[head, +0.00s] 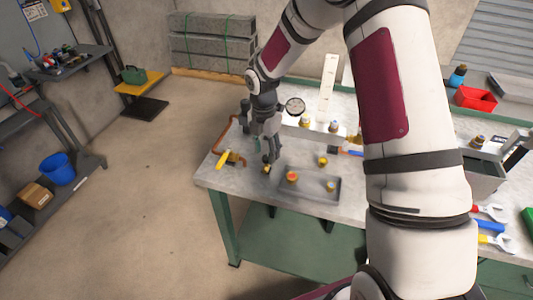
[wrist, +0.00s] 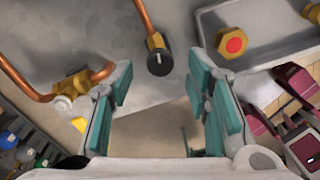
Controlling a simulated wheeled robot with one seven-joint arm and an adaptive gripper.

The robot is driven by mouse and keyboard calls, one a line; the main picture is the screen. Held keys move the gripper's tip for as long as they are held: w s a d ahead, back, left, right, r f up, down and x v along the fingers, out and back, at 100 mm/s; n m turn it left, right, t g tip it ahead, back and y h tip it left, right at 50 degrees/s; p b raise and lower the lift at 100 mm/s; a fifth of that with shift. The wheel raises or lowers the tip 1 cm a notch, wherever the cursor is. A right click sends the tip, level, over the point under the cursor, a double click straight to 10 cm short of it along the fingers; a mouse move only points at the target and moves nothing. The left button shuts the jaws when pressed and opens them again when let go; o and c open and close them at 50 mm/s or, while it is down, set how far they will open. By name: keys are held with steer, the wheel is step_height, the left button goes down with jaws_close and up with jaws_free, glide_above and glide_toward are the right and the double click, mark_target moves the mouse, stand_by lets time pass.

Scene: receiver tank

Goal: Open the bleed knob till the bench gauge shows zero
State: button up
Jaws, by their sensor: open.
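A black knob with a white mark, which looks like the bleed knob (wrist: 160,61), sits on a brass fitting at the end of a copper pipe in the wrist view. My gripper (wrist: 160,82) is open, with teal pads. The knob appears between and just beyond its fingertips, with space on both sides; contact is not visible. In the head view my gripper (head: 266,154) points down over the bench's near left corner and partly hides the knob area.
A grey tray (head: 307,198) with a red-topped brass fitting (wrist: 233,42) lies to the right. A yellow-handled valve (head: 224,159) on copper pipe is close on the left. The bench edge is near; floor at left is clear.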

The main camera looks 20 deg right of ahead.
steer(key=shift+f, duration=0.85)
jaws_close()
